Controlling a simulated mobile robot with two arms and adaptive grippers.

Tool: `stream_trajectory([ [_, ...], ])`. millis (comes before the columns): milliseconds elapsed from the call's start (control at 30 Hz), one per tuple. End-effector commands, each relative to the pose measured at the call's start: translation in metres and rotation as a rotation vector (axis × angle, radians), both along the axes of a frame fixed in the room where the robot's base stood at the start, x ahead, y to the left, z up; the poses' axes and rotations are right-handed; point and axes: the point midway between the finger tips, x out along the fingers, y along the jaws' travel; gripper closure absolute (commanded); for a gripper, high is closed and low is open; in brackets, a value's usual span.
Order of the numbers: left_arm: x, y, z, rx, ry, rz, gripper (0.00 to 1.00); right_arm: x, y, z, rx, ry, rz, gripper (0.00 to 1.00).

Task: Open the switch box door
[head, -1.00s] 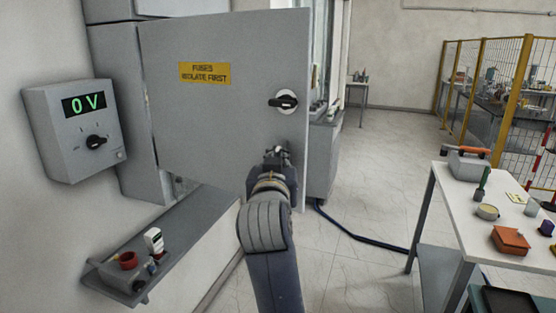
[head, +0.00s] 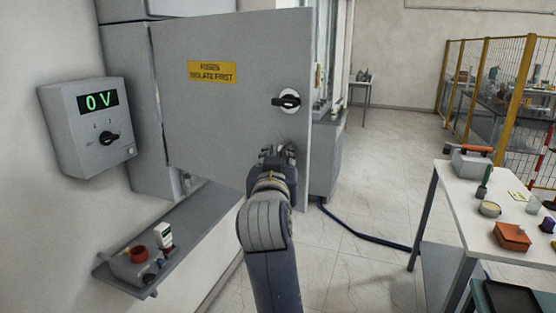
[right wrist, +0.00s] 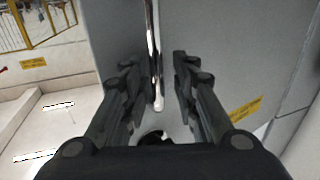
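The grey switch box door (head: 230,120) stands swung out from its box (head: 130,110), with its handle side nearer to me than its hinge side. It bears a yellow label (head: 212,72) and a black handle (head: 287,102). My right gripper (head: 278,152) is in front of the door's lower right part, below the handle. In the right wrist view its fingers (right wrist: 158,100) are spread apart, with a shiny upright strip (right wrist: 153,60) showing between them. I cannot tell whether they touch the door. The box's inside is hidden behind the door. My left gripper is out of view.
A control unit (head: 88,125) reading 0 V is on the left wall, above a shelf (head: 190,255) with small items. A white table (head: 470,220) with tools stands at right. A blue cable (head: 360,234) crosses the otherwise clear middle floor.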

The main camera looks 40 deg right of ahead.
Motion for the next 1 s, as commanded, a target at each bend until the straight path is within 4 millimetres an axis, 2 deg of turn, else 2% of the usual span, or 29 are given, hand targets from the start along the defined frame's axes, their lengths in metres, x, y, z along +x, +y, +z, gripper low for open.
stream_trajectory([
  [267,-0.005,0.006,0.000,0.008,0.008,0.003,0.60,-0.005,0.003,0.002,-0.001,-0.007,-0.001,0.71],
  [700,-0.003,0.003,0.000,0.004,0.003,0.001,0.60,-0.049,0.047,-0.001,0.001,-0.001,0.002,0.71],
  [1000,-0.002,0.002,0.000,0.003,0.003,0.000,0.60,-0.053,0.051,-0.001,0.000,0.001,0.000,0.71],
])
